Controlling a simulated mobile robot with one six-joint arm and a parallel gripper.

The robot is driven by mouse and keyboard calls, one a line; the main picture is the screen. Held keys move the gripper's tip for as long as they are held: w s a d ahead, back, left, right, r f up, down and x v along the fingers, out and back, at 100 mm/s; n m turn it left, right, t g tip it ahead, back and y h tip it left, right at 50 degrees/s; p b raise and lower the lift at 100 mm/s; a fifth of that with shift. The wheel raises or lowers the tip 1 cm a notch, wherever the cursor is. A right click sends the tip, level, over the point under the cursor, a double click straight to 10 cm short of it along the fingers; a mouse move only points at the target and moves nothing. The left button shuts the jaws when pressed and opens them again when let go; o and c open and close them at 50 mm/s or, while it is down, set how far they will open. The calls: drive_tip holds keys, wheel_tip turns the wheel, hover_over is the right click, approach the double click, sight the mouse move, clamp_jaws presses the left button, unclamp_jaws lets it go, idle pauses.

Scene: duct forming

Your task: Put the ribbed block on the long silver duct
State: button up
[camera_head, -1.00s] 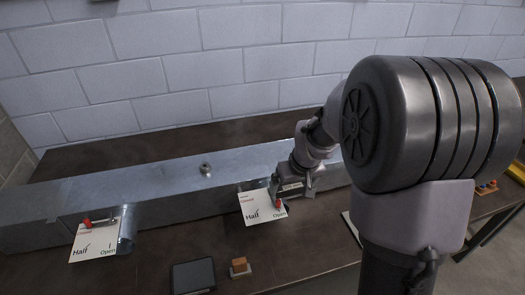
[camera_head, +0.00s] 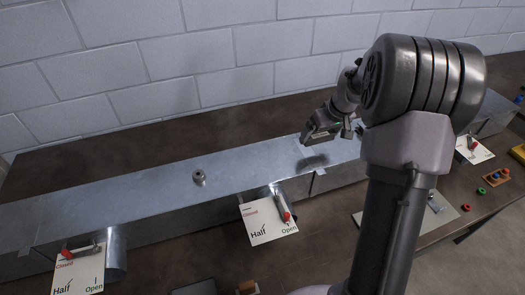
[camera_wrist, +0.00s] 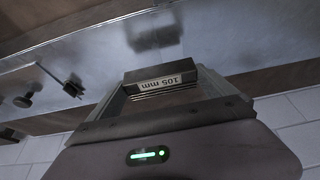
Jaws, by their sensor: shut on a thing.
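The long silver duct (camera_head: 130,197) runs across the table from lower left to upper right in the head view. It also shows as a grey band in the wrist view (camera_wrist: 225,38). My gripper (camera_head: 322,132) is above the right-hand part of the duct, with a shadow on the metal below it. In the wrist view the jaws are shut on a dark block (camera_wrist: 163,80) with fine ribs and a "105 mm" label, apparently the ribbed block. It is held clear of the duct. Its far side is hidden.
A small round knob (camera_head: 199,177) stands on the duct top. White Half/Open plates with red-tipped levers are at the front, one in the middle (camera_head: 268,222) and one at left (camera_head: 80,272).

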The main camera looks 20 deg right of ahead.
drive_tip(key=a, duration=0.4)
drive_tip(key=w+a+b, duration=0.1)
drive_tip(key=a, duration=0.4)
drive_tip(key=a+f+b, duration=0.1)
drive_tip(key=a, duration=0.3)
drive_tip(key=shift+w+a, duration=0.3)
drive_tip(key=shift+a, duration=0.05)
wheel_tip(320, 180, down, 4)
drive_tip(key=shift+a+r+b, duration=0.1)
drive_tip(key=shift+r+b, duration=0.05)
drive_tip(key=shift+b, duration=0.75)
drive_tip(key=shift+w, duration=0.1)
drive_tip(key=shift+r, duration=0.1)
